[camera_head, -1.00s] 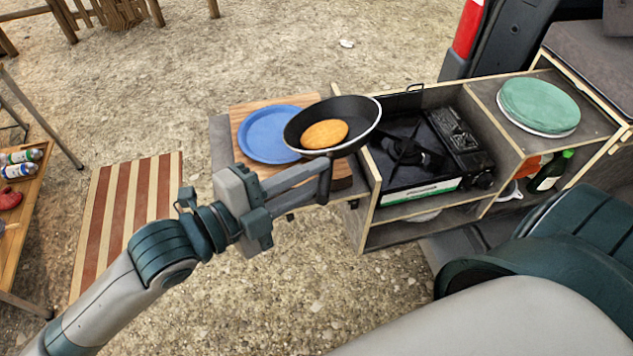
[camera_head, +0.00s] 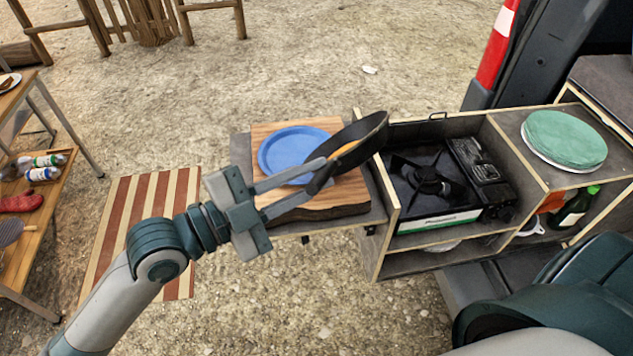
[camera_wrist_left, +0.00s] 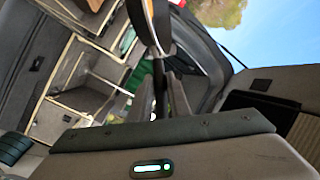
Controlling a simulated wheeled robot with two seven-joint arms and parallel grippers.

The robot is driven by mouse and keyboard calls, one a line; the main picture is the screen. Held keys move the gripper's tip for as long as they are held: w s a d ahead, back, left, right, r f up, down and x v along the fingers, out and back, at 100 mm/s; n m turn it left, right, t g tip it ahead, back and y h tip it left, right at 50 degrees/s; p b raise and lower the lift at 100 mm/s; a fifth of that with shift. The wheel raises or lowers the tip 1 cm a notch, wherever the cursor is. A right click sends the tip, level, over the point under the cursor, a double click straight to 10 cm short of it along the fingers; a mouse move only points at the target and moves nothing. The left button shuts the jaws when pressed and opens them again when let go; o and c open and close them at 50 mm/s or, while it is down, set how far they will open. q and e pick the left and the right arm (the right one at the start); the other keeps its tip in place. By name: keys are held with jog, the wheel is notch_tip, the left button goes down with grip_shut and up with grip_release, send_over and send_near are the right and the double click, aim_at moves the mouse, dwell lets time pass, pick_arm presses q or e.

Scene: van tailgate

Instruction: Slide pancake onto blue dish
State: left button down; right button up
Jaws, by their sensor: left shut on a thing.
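The blue dish (camera_head: 285,147) lies flat and empty on a wooden board (camera_head: 262,130). My left gripper (camera_head: 322,172) is shut on the handle of the dark frying pan (camera_head: 368,126). The pan is held above the right side of the dish and board, tilted steeply with its open side facing left toward the dish. The golden pancake (camera_head: 344,150) shows as a narrow strip at the pan's lower left rim; whether it touches the dish cannot be told. My right gripper is out of view.
A black gas stove (camera_head: 428,180) sits in the wooden cabinet just right of the board. A side table with bottles (camera_head: 42,174) stands at far left. A striped mat (camera_head: 130,225) lies on the gravel.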

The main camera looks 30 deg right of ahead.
pick_arm(q)
jog(key=w+a+r+n+t+h, duration=0.1)
jog(key=w+a+r+n+h, duration=0.1)
jog(key=w+r+n, duration=0.2)
jog(key=shift+w+a+r+n+t+p, duration=0.15)
jog(key=shift+w+a+n+t+p, duration=0.4)
jog(key=shift+n, duration=1.35)
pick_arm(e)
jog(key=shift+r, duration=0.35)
pick_arm(q)
jog(key=shift+w+d, duration=0.15)
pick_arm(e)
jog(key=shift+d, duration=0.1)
